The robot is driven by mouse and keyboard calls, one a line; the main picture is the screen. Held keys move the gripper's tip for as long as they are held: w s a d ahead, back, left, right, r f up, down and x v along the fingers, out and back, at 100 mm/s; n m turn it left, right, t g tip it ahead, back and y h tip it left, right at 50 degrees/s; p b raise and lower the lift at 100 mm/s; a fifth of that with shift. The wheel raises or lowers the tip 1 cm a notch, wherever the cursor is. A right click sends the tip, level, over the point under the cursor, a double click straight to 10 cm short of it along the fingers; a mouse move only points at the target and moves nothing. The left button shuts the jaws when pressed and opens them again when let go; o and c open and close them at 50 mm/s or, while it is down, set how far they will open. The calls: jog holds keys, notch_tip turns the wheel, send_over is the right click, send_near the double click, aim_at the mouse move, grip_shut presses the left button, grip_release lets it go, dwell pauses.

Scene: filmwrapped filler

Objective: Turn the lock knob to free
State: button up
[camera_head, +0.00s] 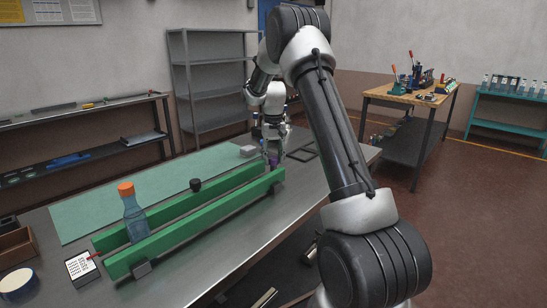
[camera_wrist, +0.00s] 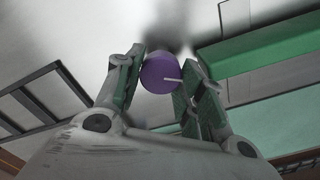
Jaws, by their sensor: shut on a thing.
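The purple knob (camera_wrist: 158,74) with a white pointer line sits between my two fingers in the wrist view. The line points to the right in that picture. My gripper (camera_wrist: 165,80) is shut on the knob, one finger on each side. In the head view my gripper (camera_head: 273,153) reaches down at the far right end of the green rails (camera_head: 200,228), and the knob is mostly hidden there. A clear blue bottle (camera_head: 134,219) with an orange cap stands upright between the rails near their left end. Any lock markings around the knob are too small to read.
A black knob (camera_head: 195,185) stands by the back rail. A white card (camera_head: 81,268), a tape roll (camera_head: 18,284) and a brown box (camera_head: 17,247) lie at the bench's left end. A dark frame (camera_head: 304,152) lies right of my gripper. The green mat (camera_head: 95,211) is mostly clear.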

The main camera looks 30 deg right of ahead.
aim_at(273, 157)
jog(key=n, duration=0.5)
jog(key=shift+n, duration=0.3)
dwell(0.4)
jog(key=o, duration=1)
notch_tip(273, 157, up, 8)
jog(key=shift+r, duration=0.1)
dwell(0.3)
